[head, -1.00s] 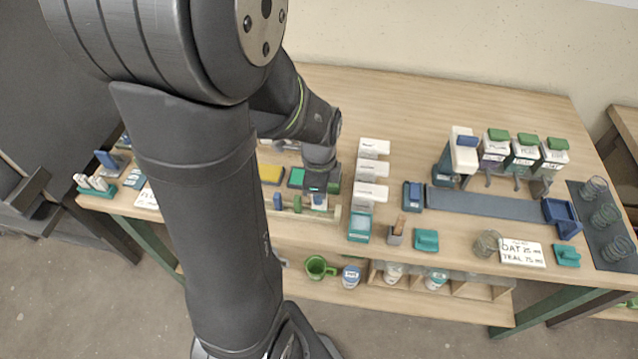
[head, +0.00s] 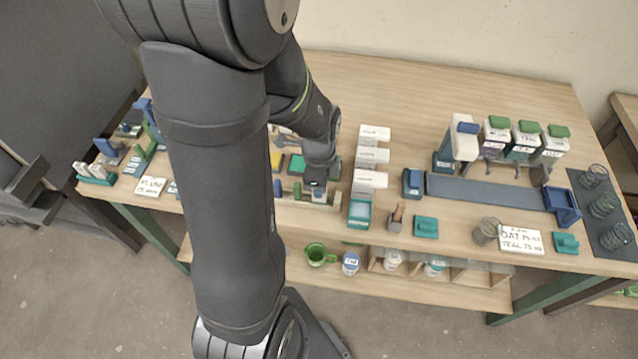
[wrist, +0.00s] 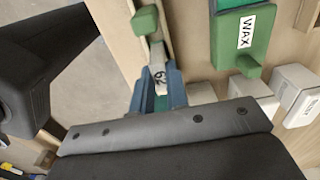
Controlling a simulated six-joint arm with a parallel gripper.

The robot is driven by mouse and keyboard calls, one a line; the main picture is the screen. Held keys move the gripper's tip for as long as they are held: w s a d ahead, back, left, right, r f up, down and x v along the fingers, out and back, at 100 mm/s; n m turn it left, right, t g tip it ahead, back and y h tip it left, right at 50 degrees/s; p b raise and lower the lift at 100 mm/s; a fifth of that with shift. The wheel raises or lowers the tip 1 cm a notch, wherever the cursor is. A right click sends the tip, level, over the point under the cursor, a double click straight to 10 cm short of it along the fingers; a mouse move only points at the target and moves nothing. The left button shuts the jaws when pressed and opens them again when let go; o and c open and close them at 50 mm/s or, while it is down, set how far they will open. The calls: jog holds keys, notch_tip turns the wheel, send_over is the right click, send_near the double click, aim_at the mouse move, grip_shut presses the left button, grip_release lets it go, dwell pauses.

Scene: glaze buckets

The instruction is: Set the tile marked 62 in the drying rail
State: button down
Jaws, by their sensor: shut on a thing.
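The tile marked 62 (wrist: 158,74) is a pale, narrow piece in the wrist view, with its number facing the camera. My gripper (wrist: 158,97) is shut on it, with blue parts close on both sides of the tile. In the head view my gripper (head: 318,182) is low over a pale wooden rail (head: 310,203) at the table's front, which carries small green and blue blocks. A green block (wrist: 145,20) stands just beyond the tile in the wrist view. Whether the tile touches the rail cannot be told; my gripper hides the contact.
A green piece labelled WAX (wrist: 248,38) and white labelled blocks (wrist: 295,90) are close by on the right in the wrist view. In the head view, a row of white boxes (head: 372,156) stands right of my gripper. A teal tray (head: 361,212) is in front of them.

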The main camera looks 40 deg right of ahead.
jog(key=shift+f, duration=0.3)
jog(key=c, duration=1.3)
grip_release()
jog(key=shift+c, duration=0.2)
jog(key=shift+r, duration=3.5)
jog(key=shift+f, duration=3.35)
